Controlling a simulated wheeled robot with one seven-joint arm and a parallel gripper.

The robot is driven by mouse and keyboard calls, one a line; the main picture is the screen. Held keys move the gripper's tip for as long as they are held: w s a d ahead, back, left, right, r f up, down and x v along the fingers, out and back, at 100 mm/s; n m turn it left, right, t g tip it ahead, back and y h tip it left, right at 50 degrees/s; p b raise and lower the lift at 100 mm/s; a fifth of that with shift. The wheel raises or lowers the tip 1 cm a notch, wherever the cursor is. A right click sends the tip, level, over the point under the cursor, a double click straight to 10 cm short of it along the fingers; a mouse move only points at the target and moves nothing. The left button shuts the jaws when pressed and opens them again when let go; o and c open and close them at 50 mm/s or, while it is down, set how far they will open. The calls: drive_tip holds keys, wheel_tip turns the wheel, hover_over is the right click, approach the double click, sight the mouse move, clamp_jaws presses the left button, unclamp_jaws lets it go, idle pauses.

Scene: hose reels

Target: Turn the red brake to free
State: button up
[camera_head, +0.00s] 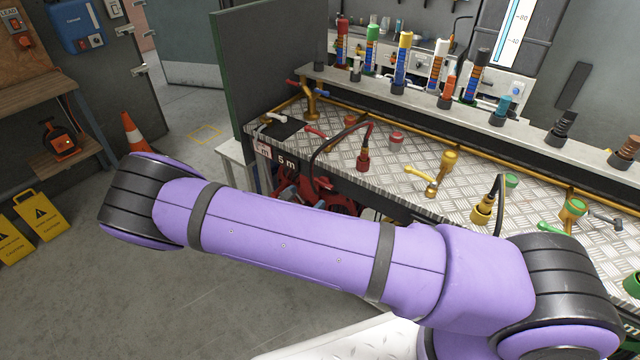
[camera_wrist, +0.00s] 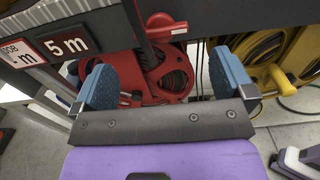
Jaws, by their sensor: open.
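In the wrist view a red knob with a pale mark, which looks like the red brake (camera_wrist: 165,27), sits at the top centre, just above the red hose reel (camera_wrist: 170,83). My gripper (camera_wrist: 165,85) is open, with its blue fingers apart on either side of the red reel's picture area. The knob lies beyond the fingertips, and nothing is between the fingers that I can see held. In the head view the red reel (camera_head: 318,188) shows under the bench, partly hidden by my purple arm.
A yellow hose reel (camera_wrist: 252,65) stands right of the red one. A "5 m" sign (camera_wrist: 68,46) is on the bench edge at left. The metal bench top (camera_head: 385,165) carries hose fittings and levers. An orange cone (camera_head: 133,135) stands on the floor at left.

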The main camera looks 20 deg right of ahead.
sight(322, 184)
drive_tip(key=x, duration=0.8)
drive_tip(key=c, duration=0.8)
